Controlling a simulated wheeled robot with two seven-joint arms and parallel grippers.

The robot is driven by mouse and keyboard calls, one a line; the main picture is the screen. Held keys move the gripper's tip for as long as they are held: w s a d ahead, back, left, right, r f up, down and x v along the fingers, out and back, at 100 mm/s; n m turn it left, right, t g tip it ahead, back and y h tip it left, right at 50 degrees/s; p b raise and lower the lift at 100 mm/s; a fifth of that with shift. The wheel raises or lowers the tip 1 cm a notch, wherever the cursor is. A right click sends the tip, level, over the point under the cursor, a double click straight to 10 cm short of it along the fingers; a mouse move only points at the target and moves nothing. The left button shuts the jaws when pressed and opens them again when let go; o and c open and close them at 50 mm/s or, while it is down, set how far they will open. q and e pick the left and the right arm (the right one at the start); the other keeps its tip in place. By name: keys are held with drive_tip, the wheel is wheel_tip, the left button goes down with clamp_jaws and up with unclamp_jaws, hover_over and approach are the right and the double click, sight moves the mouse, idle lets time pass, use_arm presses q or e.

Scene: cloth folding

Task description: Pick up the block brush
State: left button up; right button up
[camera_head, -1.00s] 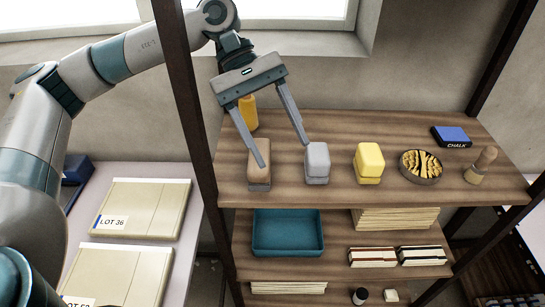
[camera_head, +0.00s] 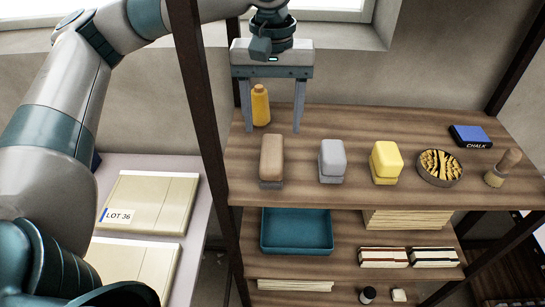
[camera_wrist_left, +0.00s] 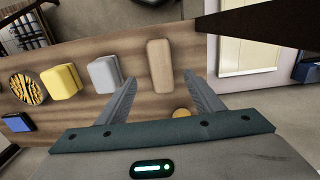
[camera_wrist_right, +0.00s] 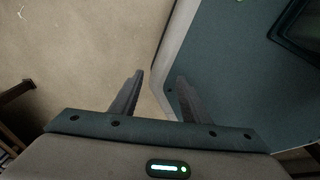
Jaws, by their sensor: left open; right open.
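The block brush appears to be the tan block (camera_head: 271,153) with a grey lower layer, standing at the left of the wooden shelf top. In the left wrist view the tan block (camera_wrist_left: 160,66) lies just beyond and between the fingertips. My left gripper (camera_head: 272,130) is open and empty, pointing down behind the tan block, its fingers on either side of it in the head view. I see no contact. My right gripper (camera_wrist_right: 160,76) is open and empty, away from the shelf; it is outside the head view.
A yellow bottle (camera_head: 260,106) stands behind, close to the left finger. A grey block (camera_head: 332,161), yellow block (camera_head: 386,162), round tin (camera_head: 440,168), handled brush (camera_head: 502,168) and blue chalk box (camera_head: 470,136) stand to the right. A dark shelf post (camera_head: 200,110) rises at the left.

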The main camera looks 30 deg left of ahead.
sight(272, 150)
use_arm(q)
wheel_tip(272, 150, down, 5)
drive_tip(key=shift+r+p, duration=0.2)
drive_tip(key=shift+p, duration=0.75)
drive_tip(key=shift+f, duration=0.45)
use_arm(e)
drive_tip(key=shift+a+r, duration=0.25)
drive_tip(key=shift+r, duration=0.35)
drive_tip(key=shift+a+r, duration=0.25)
drive_tip(key=shift+r, duration=0.3)
drive_tip(key=shift+d+r, duration=0.1)
drive_tip(key=shift+d, duration=0.1)
use_arm(q)
drive_tip(key=shift+w+a+f+p, duration=0.1)
drive_tip(key=shift+a+f+p, duration=0.05)
drive_tip(key=shift+f+p, duration=0.8)
wheel_tip(272, 150, down, 3)
drive_tip(key=shift+w+r+p, duration=0.1)
drive_tip(key=shift+r+p, duration=0.1)
drive_tip(key=shift+p, duration=0.6)
drive_tip(key=shift+f, duration=0.35)
use_arm(e)
wheel_tip(272, 150, up, 3)
drive_tip(key=shift+d+r, duration=0.1)
drive_tip(key=shift+r, duration=0.05)
use_arm(q)
drive_tip(key=shift+c, duration=0.2)
use_arm(e)
drive_tip(key=shift+a, duration=0.25)
